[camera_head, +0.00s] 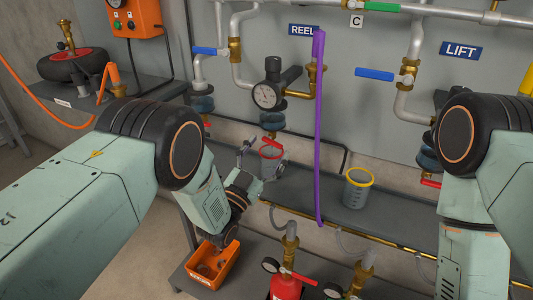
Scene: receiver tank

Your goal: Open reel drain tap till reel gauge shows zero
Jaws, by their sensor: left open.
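Under that is a small red lever (271,138), apparently the reel drain tap, partly hidden near my gripper.
A purple strip (319,130) hangs just right of the gauge. A yellow-rimmed cup (358,188) stands on the grey shelf (315,199). An orange bin (211,266) and a red extinguisher (286,287) are below. Blue-handled valves (375,74) line the wall pipes.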

